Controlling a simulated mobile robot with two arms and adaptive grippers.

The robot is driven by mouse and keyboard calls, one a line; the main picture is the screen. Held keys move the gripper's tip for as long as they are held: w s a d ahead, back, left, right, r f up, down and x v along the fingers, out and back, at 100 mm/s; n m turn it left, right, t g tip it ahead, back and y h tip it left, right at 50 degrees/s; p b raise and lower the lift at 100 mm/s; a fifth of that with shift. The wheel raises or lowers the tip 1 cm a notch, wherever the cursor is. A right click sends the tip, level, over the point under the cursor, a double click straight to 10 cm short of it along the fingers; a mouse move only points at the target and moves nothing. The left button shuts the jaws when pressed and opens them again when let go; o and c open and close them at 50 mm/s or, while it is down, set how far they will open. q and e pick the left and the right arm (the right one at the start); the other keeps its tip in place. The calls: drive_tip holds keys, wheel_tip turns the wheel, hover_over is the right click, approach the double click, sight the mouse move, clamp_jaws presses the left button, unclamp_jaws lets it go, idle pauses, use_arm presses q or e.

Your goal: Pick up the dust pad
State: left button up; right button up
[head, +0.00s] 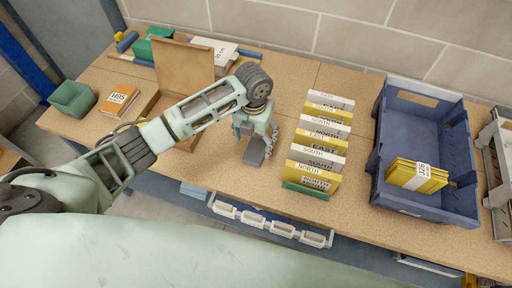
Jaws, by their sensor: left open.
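My left gripper (248,136) points down over the middle of the table, left of the row of cards. It is open. A small dark grey block (254,153) shows right at its fingertips. It may be the dust pad, but I cannot tell it for sure from a part of the gripper. Whether the fingers touch it is hidden. Nothing else in view can be clearly told as a dust pad. My right gripper is not in view.
Yellow and white labelled cards (318,143) stand in a row close right of the gripper. A blue crate (378,165) holds a yellow bundle (416,176). An open cardboard box (184,66), an orange pack (119,100) and a green bin (73,98) are at left.

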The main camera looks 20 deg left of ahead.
sight(255, 149)
use_arm(q)
drive_tip(key=f, duration=0.2)
drive_tip(key=f+p, duration=0.1)
drive_tip(key=shift+d+f, duration=0.2)
drive_tip(key=shift+f, duration=0.15)
drive_tip(key=shift+w+f, duration=0.15)
drive_tip(key=shift+f, duration=0.45)
drive_tip(key=c, duration=1.1)
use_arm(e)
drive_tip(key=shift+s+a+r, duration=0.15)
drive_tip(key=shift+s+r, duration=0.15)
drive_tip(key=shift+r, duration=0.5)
use_arm(q)
drive_tip(key=shift+r, duration=0.1)
drive_tip(key=shift+c, duration=0.2)
wheel_tip(255, 149, up, 10)
drive_tip(key=b, duration=0.1)
drive_tip(key=shift+b, duration=0.35)
drive_tip(key=o, duration=0.5)
drive_tip(key=shift+c, duration=0.2)
drive_tip(key=c, duration=0.4)
drive_tip(key=shift+c, duration=0.2)
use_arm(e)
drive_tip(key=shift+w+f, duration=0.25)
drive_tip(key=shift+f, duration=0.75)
